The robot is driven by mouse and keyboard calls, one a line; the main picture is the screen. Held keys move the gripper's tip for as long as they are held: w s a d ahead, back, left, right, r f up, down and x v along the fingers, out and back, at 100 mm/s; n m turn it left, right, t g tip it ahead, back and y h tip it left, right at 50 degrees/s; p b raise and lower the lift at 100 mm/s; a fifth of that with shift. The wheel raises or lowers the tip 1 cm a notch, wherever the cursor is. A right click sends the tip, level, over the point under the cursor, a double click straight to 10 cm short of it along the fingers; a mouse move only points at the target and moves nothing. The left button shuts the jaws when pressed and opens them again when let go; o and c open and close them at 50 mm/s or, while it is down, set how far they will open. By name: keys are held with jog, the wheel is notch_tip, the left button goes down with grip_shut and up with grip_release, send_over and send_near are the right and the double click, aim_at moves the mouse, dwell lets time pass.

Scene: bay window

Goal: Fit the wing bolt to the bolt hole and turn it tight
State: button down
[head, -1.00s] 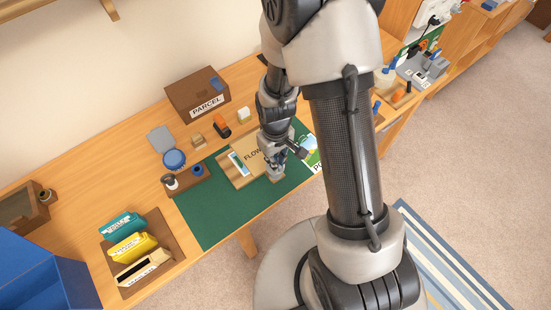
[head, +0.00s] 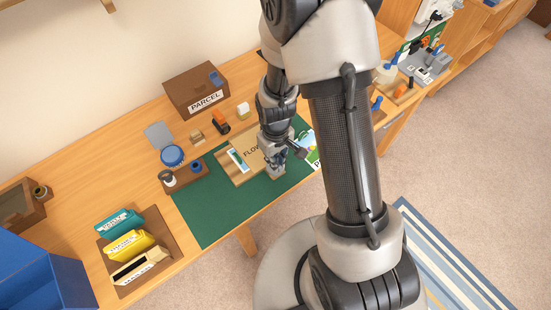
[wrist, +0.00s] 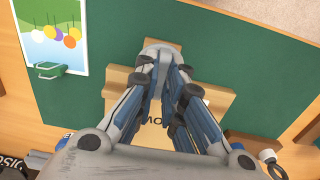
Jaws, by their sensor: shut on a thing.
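The wooden flower press (head: 232,175), partly lettered "FLOW", lies on the green mat (head: 210,225). My gripper (head: 275,168) is low over its right part in the head view. In the wrist view the press (wrist: 118,80) lies under my fingers (wrist: 166,72), which are shut on a small grey piece (wrist: 160,48), apparently the wing bolt. Most of it is hidden between the fingers. The bolt hole is hidden, and I cannot tell whether the bolt touches the press.
A small wooden holder (head: 185,177) stands left of the press. The parcel box (head: 196,90) is behind. The mat's front left is clear.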

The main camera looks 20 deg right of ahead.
jog(key=c, duration=1.6)
grip_release()
notch_tip(320, 180, up, 12)
jog(key=s+r+m+t, duration=0.3)
jog(key=s+r+t, duration=0.1)
jog(key=s+r, duration=1.1)
notch_tip(320, 180, up, 4)
jog(key=shift+r+m+t, duration=0.15)
jog(key=shift+m+t, duration=0.15)
